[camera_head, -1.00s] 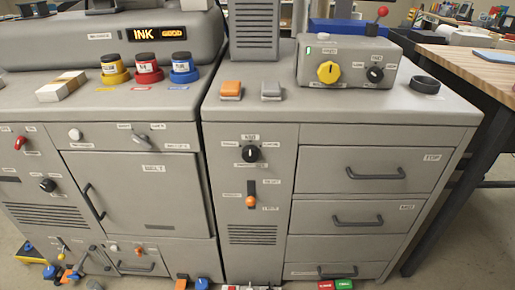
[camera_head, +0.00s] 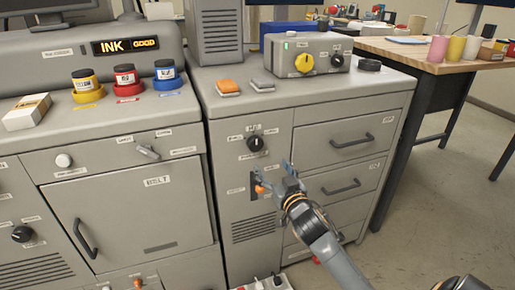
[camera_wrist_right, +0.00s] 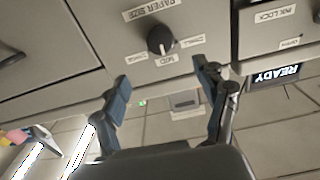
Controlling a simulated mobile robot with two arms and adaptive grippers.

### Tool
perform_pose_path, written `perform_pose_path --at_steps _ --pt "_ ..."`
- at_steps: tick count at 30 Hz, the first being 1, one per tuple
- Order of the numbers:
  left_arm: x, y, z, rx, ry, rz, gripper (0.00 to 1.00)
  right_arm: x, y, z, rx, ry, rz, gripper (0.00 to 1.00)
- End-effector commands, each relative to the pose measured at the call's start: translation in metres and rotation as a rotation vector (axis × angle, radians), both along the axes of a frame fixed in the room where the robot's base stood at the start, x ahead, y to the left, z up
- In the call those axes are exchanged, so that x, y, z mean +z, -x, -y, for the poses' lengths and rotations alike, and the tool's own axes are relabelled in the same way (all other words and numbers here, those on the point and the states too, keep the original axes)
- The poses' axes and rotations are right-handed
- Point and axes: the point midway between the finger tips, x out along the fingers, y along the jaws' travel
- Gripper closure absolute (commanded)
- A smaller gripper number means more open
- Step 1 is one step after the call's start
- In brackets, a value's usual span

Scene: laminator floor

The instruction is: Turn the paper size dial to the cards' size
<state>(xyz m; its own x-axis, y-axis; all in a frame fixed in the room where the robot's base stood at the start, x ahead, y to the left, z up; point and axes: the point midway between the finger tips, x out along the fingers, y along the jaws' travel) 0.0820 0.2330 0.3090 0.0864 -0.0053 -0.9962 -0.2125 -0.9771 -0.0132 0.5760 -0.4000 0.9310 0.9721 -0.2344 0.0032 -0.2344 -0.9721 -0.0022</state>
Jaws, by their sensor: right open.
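The paper size dial (camera_head: 255,143) is a round black knob on the front of the right grey cabinet, with small labels around it. In the right wrist view the picture is upside down, and the dial (camera_wrist_right: 160,40) sits by the "PAPER SIZE" and "MID" labels. A light mark shows near its edge, but I cannot tell its setting surely. My right gripper (camera_head: 272,172) is open and empty, below and slightly right of the dial in the head view. In the wrist view its fingertips (camera_wrist_right: 161,75) are spread just short of the dial. The left gripper is out of view.
An orange lever (camera_head: 262,190) is close by my right gripper, below the dial. Drawers with dark handles (camera_head: 341,187) are to the right. The belt door (camera_head: 132,205) is left. Open floor (camera_head: 440,190) lies right.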

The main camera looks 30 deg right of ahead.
Motion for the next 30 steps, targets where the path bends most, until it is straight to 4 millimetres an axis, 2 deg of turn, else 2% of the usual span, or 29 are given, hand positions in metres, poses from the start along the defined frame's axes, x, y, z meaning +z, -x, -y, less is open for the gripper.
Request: perform_pose_path --at_steps 5,15,21,30 --pt "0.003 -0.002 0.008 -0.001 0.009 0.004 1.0 0.002 -0.034 0.008 -0.001 0.002 0.001 0.27" --pt "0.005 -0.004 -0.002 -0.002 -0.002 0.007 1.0 0.001 -0.098 0.024 0.0 0.003 -0.002 0.27" --pt "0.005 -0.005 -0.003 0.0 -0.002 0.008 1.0 -0.001 -0.117 0.028 0.0 0.001 -0.002 0.27" --pt "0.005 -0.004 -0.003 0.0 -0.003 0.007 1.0 -0.001 -0.123 0.029 0.001 0.001 -0.003 0.27"
